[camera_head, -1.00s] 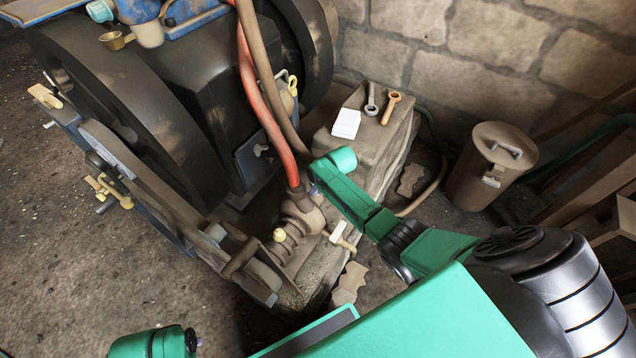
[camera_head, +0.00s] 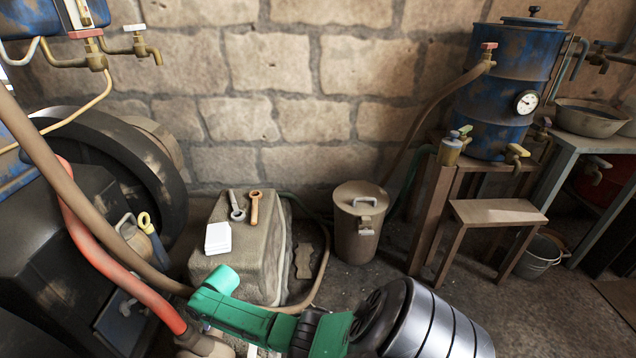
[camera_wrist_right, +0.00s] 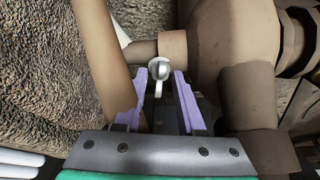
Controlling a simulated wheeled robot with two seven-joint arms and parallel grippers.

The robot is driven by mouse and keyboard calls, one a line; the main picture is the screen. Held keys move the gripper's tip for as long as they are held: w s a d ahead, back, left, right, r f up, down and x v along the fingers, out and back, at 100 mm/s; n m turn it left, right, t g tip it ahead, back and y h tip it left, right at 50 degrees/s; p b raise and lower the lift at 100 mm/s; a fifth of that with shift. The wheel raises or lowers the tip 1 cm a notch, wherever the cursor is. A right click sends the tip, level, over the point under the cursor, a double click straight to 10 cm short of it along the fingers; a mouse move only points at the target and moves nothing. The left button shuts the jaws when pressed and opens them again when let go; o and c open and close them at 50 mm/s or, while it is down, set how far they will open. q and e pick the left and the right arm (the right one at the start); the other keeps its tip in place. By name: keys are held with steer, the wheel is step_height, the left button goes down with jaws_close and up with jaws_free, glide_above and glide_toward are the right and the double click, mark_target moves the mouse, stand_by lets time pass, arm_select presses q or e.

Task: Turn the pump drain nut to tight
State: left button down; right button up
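In the right wrist view, my right gripper (camera_wrist_right: 170,76) has its two purple fingers apart. A small pale metal piece with a rounded head and a short stem (camera_wrist_right: 159,72), possibly the drain nut, shows between the fingertips. I cannot tell whether the fingers touch it. Behind it is the brown cast pump body (camera_wrist_right: 215,55). In the head view only the top of the pump (camera_head: 205,346) shows at the bottom edge, below the red hose. My green right arm reaches over it and hides the gripper there. My left gripper is out of view.
A stone block (camera_head: 262,250) carries two wrenches (camera_head: 246,207) and a white stack (camera_head: 218,238). A lidded can (camera_head: 358,225) stands beside it. The engine flywheel (camera_head: 125,165) and red hose (camera_head: 115,275) crowd the left. A blue drum (camera_head: 508,90) stands at right.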

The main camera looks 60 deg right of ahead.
steer(key=n+b, duration=0.1)
steer(key=f+n+b, duration=0.1)
steer(key=b, duration=0.1)
steer(key=shift+d+y, duration=0.2)
steer(key=shift+y, duration=0.2)
steer(key=w+p+v, duration=0.1)
steer(key=p+v, duration=0.8)
steer(key=v, duration=0.7)
steer(key=s+d+f+m+g+h+p, duration=0.2)
steer(key=s+f+m+p, duration=0.1)
steer(key=s+f+p, duration=0.85)
steer(key=s+a+p, duration=0.1)
steer(key=s+p, duration=0.2)
steer(key=s, duration=0.8)
steer(key=s+a+f+p, duration=0.1)
steer(key=s+p, duration=0.3)
steer(key=s, duration=0.7)
steer(key=shift+s+a+g, duration=0.2)
steer(key=shift+a+g, duration=0.2)
steer(key=shift+a, duration=0.25)
steer(key=shift+f, duration=0.15)
